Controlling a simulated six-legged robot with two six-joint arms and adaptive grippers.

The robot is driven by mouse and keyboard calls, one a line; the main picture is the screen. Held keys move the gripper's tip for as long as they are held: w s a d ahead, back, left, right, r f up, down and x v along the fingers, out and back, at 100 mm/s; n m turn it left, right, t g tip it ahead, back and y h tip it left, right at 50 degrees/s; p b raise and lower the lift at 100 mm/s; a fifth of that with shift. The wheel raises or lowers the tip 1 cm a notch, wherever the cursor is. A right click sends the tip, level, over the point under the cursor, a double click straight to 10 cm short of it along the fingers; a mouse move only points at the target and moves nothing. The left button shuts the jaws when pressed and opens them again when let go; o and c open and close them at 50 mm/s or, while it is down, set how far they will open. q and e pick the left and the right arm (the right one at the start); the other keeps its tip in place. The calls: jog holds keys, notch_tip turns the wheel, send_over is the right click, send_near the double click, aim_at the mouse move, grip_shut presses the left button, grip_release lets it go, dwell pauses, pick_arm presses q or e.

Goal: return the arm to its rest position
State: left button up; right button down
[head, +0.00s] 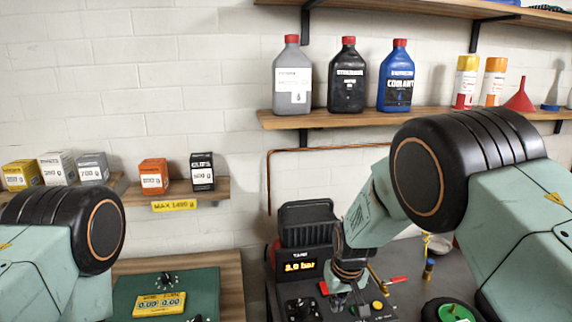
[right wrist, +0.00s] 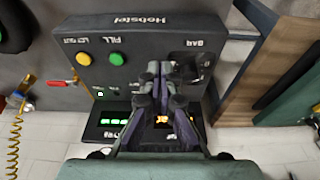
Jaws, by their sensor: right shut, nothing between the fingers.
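My right arm (head: 375,205) comes in from the right and reaches down to the bench. Whether the fingertips touch the panel cannot be told.
A shelf (head: 420,118) holds bottles, spray cans and a red funnel. A lower shelf (head: 215,188) carries small weight-marked boxes. A green mat (head: 200,285) with a yellow display (head: 160,303) lies left of the inflator. A red-handled valve (right wrist: 55,82) and coiled yellow hose (right wrist: 15,135) sit beside the panel.

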jog(key=s+d+f+m+t+b, duration=0.1)
jog(key=s+d+f+b, duration=0.25)
jog(key=s+f, duration=0.45)
jog(key=s+d+f+b, duration=0.3)
jog(key=s+d+f, duration=0.2)
jog(key=s+f, duration=0.35)
jog(key=s+f+g+b, duration=0.1)
jog(key=s+f+b, duration=0.2)
jog(key=s, duration=0.5)
jog(key=s+d+f+m+g+b, duration=0.1)
jog(key=s+f+b, duration=0.3)
jog(key=s, duration=0.4)
jog(key=s+d+f+g+b, duration=0.1)
jog(key=s+f+b, duration=0.2)
jog(key=s+f, duration=0.2)
jog(key=s, duration=0.3)
jog(key=shift+s+f+g, duration=0.3)
jog(key=shift+s+f, duration=0.1)
jog(key=shift+s, duration=0.1)
